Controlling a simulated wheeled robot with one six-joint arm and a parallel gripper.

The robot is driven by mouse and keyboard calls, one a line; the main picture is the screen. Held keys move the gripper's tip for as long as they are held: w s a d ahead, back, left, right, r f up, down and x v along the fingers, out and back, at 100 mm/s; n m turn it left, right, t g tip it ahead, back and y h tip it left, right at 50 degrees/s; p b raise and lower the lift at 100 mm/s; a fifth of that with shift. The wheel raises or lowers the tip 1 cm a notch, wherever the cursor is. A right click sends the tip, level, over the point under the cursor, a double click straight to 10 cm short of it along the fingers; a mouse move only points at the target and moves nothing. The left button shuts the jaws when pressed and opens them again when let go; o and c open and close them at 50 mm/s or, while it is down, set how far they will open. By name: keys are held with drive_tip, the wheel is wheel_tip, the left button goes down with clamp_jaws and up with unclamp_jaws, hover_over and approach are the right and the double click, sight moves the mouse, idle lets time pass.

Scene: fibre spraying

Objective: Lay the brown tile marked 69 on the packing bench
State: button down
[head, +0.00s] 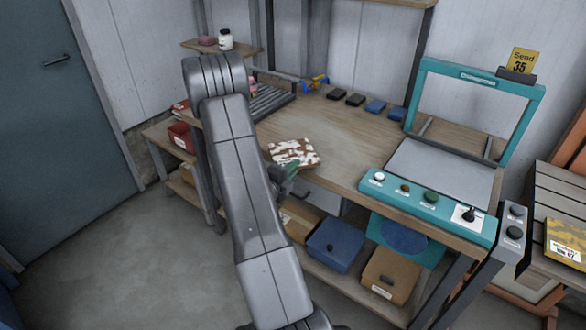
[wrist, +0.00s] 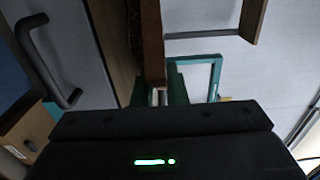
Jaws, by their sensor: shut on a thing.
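A brown tile with white patches (head: 293,152) is at the near edge of the packing bench (head: 330,132), left of the teal machine. My gripper (head: 287,172) is shut on its near edge. In the wrist view the tile (wrist: 152,40) shows edge-on as a brown strip between the green fingers of my gripper (wrist: 158,92). I cannot read a number on it. I cannot tell whether it touches the bench top or hangs just above it.
The teal frame machine (head: 425,205) with knobs fills the bench's right end. Black and blue blocks (head: 354,100) line the back. A yellow sign (head: 522,62) reads "Send 35". A yellow package (head: 567,240) lies at far right. Bins (head: 335,245) stand below. The bench middle is clear.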

drive_tip(key=shift+f+b, duration=0.1)
drive_tip(key=shift+b, duration=0.2)
drive_tip(key=c, duration=1.5)
unclamp_jaws()
drive_tip(key=shift+o, duration=0.2)
